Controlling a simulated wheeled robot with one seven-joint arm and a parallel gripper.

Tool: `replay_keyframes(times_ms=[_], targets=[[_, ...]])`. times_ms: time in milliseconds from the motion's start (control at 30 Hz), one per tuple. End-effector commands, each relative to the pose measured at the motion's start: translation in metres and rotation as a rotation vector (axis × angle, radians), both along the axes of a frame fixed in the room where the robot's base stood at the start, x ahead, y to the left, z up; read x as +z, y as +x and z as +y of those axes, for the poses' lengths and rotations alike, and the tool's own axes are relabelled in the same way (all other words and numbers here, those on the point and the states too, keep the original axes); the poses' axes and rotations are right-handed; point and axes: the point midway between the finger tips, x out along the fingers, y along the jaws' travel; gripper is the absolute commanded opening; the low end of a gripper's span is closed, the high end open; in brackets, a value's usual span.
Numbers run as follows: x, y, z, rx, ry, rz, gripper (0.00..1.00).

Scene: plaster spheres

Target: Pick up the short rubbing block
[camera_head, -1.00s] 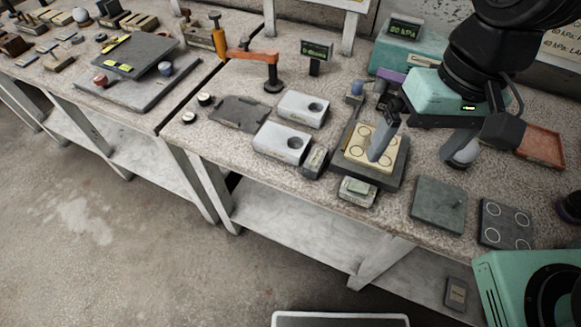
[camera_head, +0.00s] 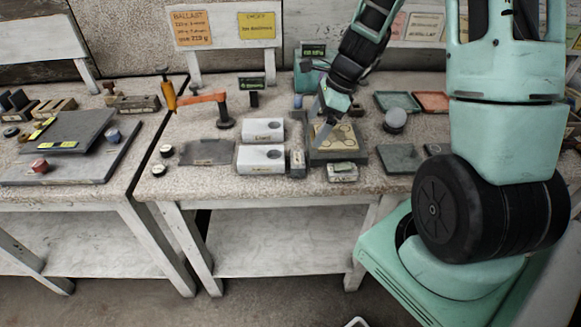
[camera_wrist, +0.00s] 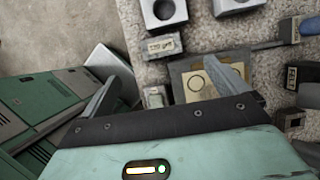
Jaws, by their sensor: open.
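My gripper (camera_head: 322,126) is open, with its fingertips above the dark plate with a cream ringed top (camera_head: 330,137) on the right bench. In the wrist view the gripper (camera_wrist: 172,88) has its two fingers spread wide, with nothing between them. A small grey block with a label (camera_head: 298,163) stands between the white holed blocks and the plate; it also shows in the wrist view (camera_wrist: 163,46). I cannot tell which is the short rubbing block.
Two white holed blocks (camera_head: 262,158) stand left of the plate. A grey sphere (camera_head: 395,118) sits to its right, near a reddish tray (camera_head: 431,101). An orange arm stand (camera_head: 203,98) is at the back. A brush (camera_wrist: 288,32) lies near the plate.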

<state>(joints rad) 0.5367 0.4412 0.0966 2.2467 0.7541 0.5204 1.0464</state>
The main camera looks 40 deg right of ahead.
Motion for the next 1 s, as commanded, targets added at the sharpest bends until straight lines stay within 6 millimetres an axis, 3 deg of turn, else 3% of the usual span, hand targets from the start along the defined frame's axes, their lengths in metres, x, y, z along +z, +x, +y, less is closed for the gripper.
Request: replay_keyframes(times_ms=[100,300,567,1000], targets=[[-0.026,0.004,0.009,0.001,0.003,0.005,0.98],[-0.060,0.013,0.021,0.003,0.002,0.002,0.98],[-0.076,0.017,0.026,0.005,-0.001,-0.001,0.98],[-0.121,0.027,0.039,0.005,0.001,-0.001,0.98]])
